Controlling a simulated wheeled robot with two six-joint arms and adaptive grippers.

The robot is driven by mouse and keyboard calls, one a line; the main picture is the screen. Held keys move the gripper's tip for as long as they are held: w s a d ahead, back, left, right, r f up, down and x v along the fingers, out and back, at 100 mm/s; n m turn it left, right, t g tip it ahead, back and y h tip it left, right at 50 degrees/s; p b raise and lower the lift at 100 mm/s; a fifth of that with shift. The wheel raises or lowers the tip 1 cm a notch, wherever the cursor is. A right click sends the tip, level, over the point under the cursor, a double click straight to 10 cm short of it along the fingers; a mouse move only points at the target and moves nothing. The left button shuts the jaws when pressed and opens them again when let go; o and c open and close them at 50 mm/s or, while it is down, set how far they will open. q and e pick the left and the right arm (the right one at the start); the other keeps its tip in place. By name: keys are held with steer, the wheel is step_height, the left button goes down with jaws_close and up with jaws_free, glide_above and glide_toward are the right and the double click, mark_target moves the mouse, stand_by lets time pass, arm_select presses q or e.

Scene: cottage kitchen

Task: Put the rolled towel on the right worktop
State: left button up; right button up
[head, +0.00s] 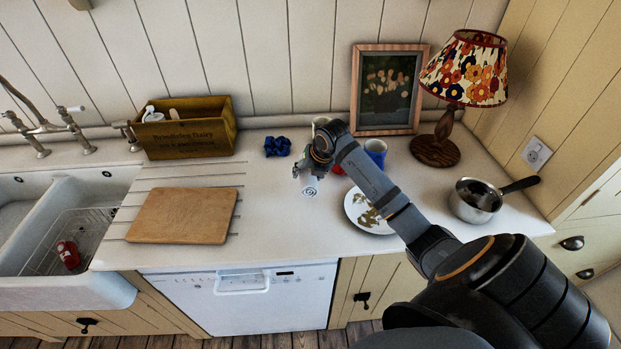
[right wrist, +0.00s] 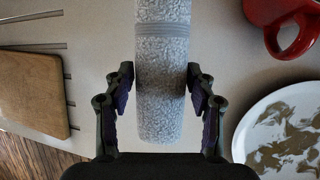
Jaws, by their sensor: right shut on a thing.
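The rolled towel (right wrist: 162,75) is light grey and textured, with a band around it. It stands between the fingers of my right gripper (right wrist: 158,95), which is shut on it. In the head view, the towel's spiral end (head: 311,190) shows below my right gripper (head: 308,172), over the middle of the pale worktop (head: 275,215). I cannot tell whether the towel touches the worktop. My left gripper is not in view.
A stained white plate (head: 355,211), a red mug (right wrist: 292,25) and a blue mug (head: 376,148) are right of the towel. A saucepan (head: 474,203) and lamp (head: 436,150) stand farther right. A wooden board (head: 184,215) and sink (head: 105,205) are left. A dark blue item (head: 277,147) lies behind.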

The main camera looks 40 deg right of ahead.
steer(key=shift+w+d+f, duration=0.1)
steer(key=shift+d+f, duration=0.15)
steer(key=shift+f, duration=0.1)
steer(key=f, duration=0.1)
steer(key=f+p, duration=0.1)
steer(key=f, duration=0.1)
steer(key=shift+d+p, duration=0.25)
steer(key=shift+p, duration=0.1)
steer(key=shift+f, duration=0.3)
steer(key=shift+f, duration=0.1)
steer(key=o, duration=1.2)
steer(key=shift+c, duration=0.2)
